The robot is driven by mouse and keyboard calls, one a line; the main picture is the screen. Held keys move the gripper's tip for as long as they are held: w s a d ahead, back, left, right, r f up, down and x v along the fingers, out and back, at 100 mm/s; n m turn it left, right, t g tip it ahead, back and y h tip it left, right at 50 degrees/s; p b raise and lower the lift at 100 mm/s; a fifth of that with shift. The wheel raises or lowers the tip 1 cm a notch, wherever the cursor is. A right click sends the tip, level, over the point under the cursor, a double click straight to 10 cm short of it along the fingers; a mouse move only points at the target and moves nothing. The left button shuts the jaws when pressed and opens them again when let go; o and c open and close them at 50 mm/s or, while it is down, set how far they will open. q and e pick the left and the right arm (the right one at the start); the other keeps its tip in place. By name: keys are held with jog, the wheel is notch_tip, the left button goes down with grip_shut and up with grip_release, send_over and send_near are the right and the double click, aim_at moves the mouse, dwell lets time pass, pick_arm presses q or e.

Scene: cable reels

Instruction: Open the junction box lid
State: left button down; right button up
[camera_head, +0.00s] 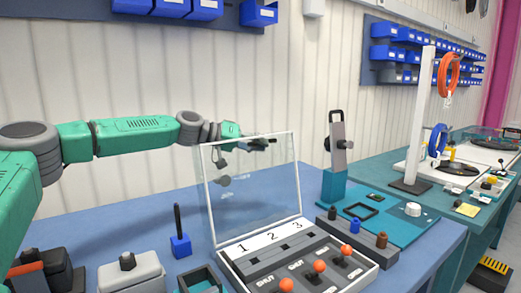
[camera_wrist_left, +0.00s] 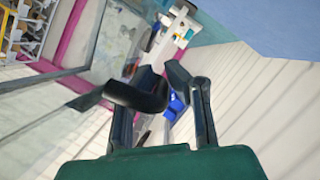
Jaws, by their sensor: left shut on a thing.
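The junction box (camera_head: 304,262) stands on the blue bench with its clear lid (camera_head: 252,190) raised nearly upright at the back edge. Inside are labels 1, 2 and 3 and several orange-knobbed levers marked SHUT. My left gripper (camera_head: 262,143) is at the lid's top edge. In the left wrist view, my left gripper (camera_wrist_left: 160,82) is shut on a dark rounded handle (camera_wrist_left: 138,95), beside the lid's clear panel (camera_wrist_left: 40,105). Gripper and handle are small and partly overlapped in the head view. My right gripper does not show.
A teal stand with an upright grey piece (camera_head: 338,145) is right of the lid. A white post (camera_head: 421,120) with cable reels stands further right. A blue block with a black rod (camera_head: 180,240) and grey boxes (camera_head: 130,272) are left of the box.

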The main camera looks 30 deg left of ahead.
pick_arm(q)
jog(key=shift+r, duration=0.95)
jog(key=c, duration=1.9)
grip_release()
jog(key=shift+w, duration=0.1)
jog(key=shift+o, duration=0.2)
jog(key=shift+w+a+f, duration=0.1)
jog(key=shift+f, duration=0.05)
jog(key=shift+a+f, duration=0.35)
jog(key=shift+f, duration=0.1)
jog(key=shift+s+r, duration=0.1)
jog(key=shift+s, duration=0.15)
jog(key=v, duration=1.1)
jog(key=shift+a, duration=0.2)
